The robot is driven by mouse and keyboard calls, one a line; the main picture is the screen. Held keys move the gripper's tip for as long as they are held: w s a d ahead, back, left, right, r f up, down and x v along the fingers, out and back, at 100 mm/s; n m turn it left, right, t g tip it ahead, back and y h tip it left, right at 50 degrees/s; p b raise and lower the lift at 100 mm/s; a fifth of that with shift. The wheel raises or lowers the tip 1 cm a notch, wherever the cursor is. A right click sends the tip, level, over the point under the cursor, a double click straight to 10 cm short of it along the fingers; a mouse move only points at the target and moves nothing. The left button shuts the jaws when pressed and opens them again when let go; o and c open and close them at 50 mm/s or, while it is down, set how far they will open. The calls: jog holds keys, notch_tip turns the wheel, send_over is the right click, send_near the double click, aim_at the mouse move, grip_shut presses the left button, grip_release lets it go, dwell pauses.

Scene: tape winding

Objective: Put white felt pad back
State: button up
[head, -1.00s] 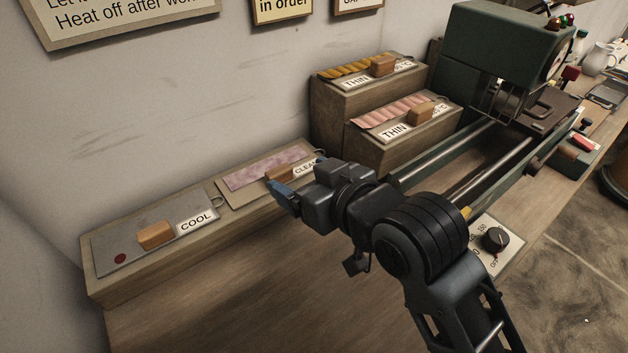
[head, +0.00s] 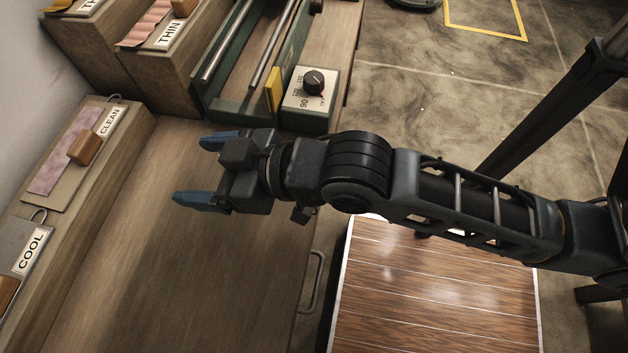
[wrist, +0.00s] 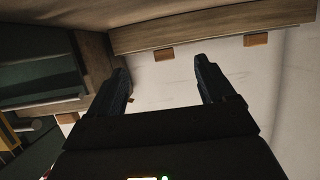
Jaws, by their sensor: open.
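My gripper (head: 190,170) is open and empty above the bare bench top, with its two blue fingers apart. It also shows open in the wrist view (wrist: 162,66). To its left, the board labelled CLEAN (head: 78,192) lies on the long wooden ledge. It carries a mottled pinkish-white strip (head: 66,150) and a wooden block handle (head: 85,148). The gripper is clear of this handle. I see no plainly white felt pad; whether the mottled strip is felt, I cannot tell.
The grey COOL plate (head: 18,236) is at the left edge, partly cut off. Boards labelled THIN (head: 168,34) stand on steps at upper left. The green machine frame (head: 240,108) and a dial box (head: 310,98) stand beyond the gripper. The bench middle (head: 170,270) is clear.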

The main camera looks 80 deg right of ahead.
jog(key=s, duration=0.3)
jog(key=s+f, duration=0.1)
jog(key=s, duration=0.5)
jog(key=shift+s+f, duration=0.3)
jog(key=shift+s, duration=0.1)
jog(key=f+v, duration=0.1)
jog(key=v, duration=0.8)
jog(key=shift+s+d+r+t, duration=0.15)
jog(key=shift+s+t, duration=0.25)
jog(key=shift+s, duration=0.1)
